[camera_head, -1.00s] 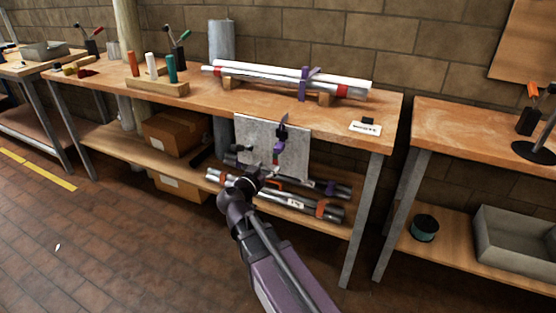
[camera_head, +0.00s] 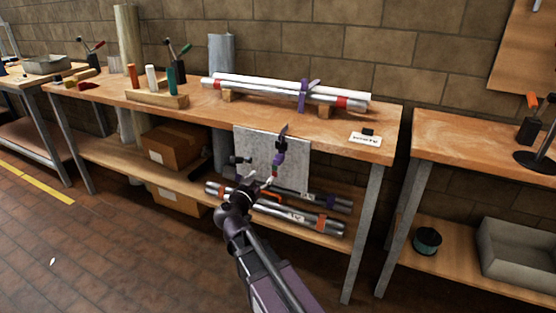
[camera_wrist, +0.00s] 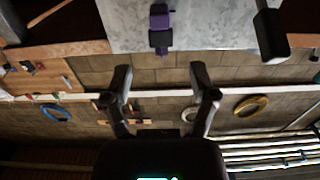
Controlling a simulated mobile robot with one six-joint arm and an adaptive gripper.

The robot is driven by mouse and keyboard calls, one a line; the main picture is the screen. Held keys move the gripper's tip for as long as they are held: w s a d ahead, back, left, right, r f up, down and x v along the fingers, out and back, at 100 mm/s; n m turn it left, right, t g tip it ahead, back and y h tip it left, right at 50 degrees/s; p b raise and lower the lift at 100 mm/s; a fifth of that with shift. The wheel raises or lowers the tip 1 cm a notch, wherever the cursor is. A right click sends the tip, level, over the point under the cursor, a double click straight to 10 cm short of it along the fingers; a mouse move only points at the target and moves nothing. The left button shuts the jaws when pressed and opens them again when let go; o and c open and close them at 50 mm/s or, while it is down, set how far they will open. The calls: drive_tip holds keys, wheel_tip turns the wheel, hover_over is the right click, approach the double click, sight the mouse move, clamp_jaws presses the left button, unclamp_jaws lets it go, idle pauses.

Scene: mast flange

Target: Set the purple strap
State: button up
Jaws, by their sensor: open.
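A purple strap (camera_head: 303,95) wraps round a white and silver tube bundle on the bench, with a short tail sticking up. Another purple piece with dark parts (camera_head: 280,152) shows in front of the grey sheet on the bench's front; whether it joins the strap I cannot tell. In the wrist view a purple piece with a dark end (camera_wrist: 160,28) lies against the grey sheet, beyond my fingertips. My gripper (camera_wrist: 160,75) is open, with nothing between its fingers. In the head view it is small and partly hidden by my arm, below the purple piece.
The tube bundle (camera_head: 245,90) rests on wooden blocks. A white label card (camera_head: 365,139) lies to its right. More tubes (camera_head: 300,215) lie on the lower shelf behind my arm, beside cardboard boxes (camera_head: 176,146). A second bench (camera_head: 470,137) stands at right.

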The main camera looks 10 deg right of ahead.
sight(276, 162)
drive_tip(key=x, duration=1.2)
drive_tip(key=shift+w+d, duration=0.15)
drive_tip(key=shift+w, duration=0.05)
drive_tip(key=shift+f, duration=0.1)
clamp_jaws()
